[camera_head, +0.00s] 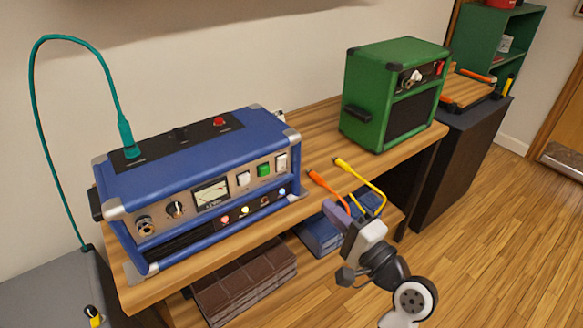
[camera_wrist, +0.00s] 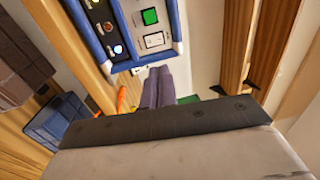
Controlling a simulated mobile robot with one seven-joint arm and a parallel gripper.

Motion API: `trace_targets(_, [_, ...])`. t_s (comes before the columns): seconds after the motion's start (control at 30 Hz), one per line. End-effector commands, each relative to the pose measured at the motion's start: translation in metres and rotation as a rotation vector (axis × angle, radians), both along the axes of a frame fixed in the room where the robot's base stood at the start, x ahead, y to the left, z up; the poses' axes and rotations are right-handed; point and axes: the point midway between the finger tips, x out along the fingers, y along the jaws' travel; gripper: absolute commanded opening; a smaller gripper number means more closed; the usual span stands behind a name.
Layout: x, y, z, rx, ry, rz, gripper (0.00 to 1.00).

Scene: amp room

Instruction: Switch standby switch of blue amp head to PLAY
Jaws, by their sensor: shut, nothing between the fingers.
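The blue amp head (camera_head: 190,152) stands on a wooden bench at the left. Its front panel has a knob, a meter (camera_head: 211,194), a white switch (camera_head: 243,178), a green switch (camera_head: 264,170) and another white switch (camera_head: 281,162) at the right end. The labels are too small to read, so I cannot tell which is standby. My gripper (camera_head: 332,206) is shut and empty, in front and right of the amp, apart from it. In the wrist view, the shut fingers (camera_wrist: 161,72) point towards the amp's end by the white switch (camera_wrist: 155,41) and green switch (camera_wrist: 150,16).
Orange (camera_head: 316,178) and yellow (camera_head: 341,164) cable plugs stick up behind my gripper. A green amp (camera_head: 393,95) stands farther right on the bench (camera_head: 310,125). A teal cable (camera_head: 38,135) plugs into the blue amp's top. A brown case (camera_head: 245,285) and blue box (camera_head: 318,238) sit below.

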Motion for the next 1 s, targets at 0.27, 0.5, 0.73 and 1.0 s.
trace_targets(0.27, [0.006,0.005,0.002,-0.001,-0.002,0.003,0.0])
trace_targets(0.5, [0.038,0.029,0.009,-0.002,-0.002,0.006,0.0])
trace_targets(0.73, [0.078,0.058,0.015,-0.002,-0.001,0.004,0.0])
trace_targets(1.0, [0.108,0.079,0.018,-0.003,-0.002,0.001,0.0])
